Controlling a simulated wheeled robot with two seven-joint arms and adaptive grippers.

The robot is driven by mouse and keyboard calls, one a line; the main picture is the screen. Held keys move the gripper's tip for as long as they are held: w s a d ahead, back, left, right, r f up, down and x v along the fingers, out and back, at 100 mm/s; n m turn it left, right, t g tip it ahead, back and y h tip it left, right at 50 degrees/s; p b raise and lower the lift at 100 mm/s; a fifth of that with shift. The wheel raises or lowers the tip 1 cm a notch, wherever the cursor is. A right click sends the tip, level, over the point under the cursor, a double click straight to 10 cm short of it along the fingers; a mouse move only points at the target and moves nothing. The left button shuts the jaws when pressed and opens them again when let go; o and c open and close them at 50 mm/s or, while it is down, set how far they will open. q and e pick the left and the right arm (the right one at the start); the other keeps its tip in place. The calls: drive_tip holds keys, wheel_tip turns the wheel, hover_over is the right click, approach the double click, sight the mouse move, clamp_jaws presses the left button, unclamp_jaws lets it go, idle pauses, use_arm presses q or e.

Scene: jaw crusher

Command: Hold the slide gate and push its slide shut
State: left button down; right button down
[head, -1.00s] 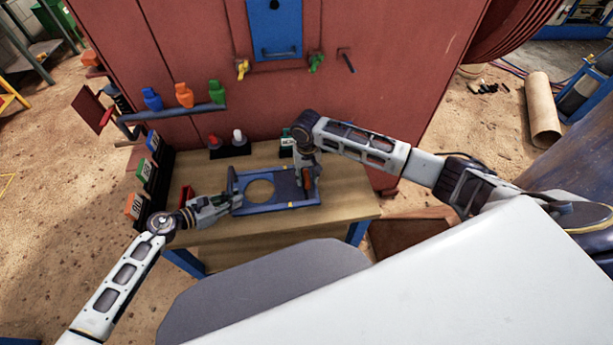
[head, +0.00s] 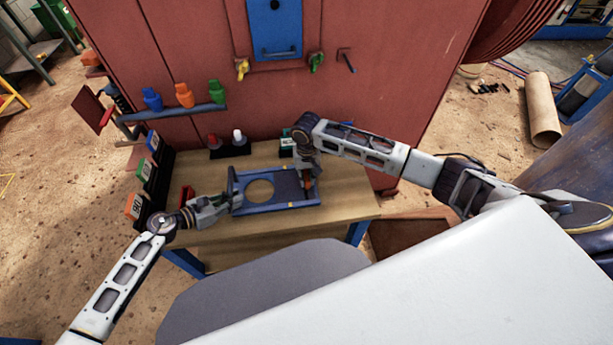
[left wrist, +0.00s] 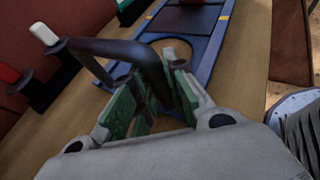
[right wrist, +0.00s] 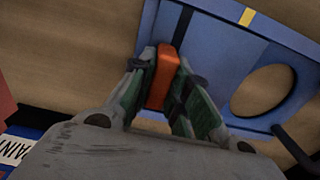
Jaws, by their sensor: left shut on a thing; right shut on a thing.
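The slide gate (head: 283,206) is a blue frame lying flat on the wooden table, with a round hole at its left part and a dark slide plate (head: 287,184) at its right. My left gripper (head: 232,203) is shut on the dark bar handle (left wrist: 112,47) at the frame's left end. My right gripper (head: 307,184) points down and is shut on the orange handle (right wrist: 162,78) of the slide. The round hole shows open in the head view and the right wrist view. A yellow mark (right wrist: 247,17) shows on the frame's rail.
Red and white knobbed items (head: 239,137) stand at the table's back. Numbered boxes (head: 140,206) stand at its left. The table's front (head: 270,230) is clear.

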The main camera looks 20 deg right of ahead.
use_arm(q)
drive_tip(key=shift+s+d, duration=0.15)
use_arm(e)
drive_tip(key=shift+w+a, duration=0.45)
drive_tip(key=shift+a, duration=1.6)
drive_tip(key=shift+w+a, duration=0.4)
drive_tip(key=shift+a, duration=1.7)
drive_tip(key=shift+w+a, duration=0.45)
drive_tip(key=shift+a, duration=1.6)
drive_tip(key=shift+r, duration=0.1)
drive_tip(key=c, duration=1.4)
unclamp_jaws()
drive_tip(key=shift+o, duration=0.2)
drive_tip(key=shift+d, duration=0.1)
drive_tip(key=shift+r, duration=0.5)
use_arm(q)
drive_tip(key=shift+w+a, duration=0.2)
drive_tip(key=shift+a, duration=0.05)
use_arm(e)
wheel_tip(320, 180, up, 11)
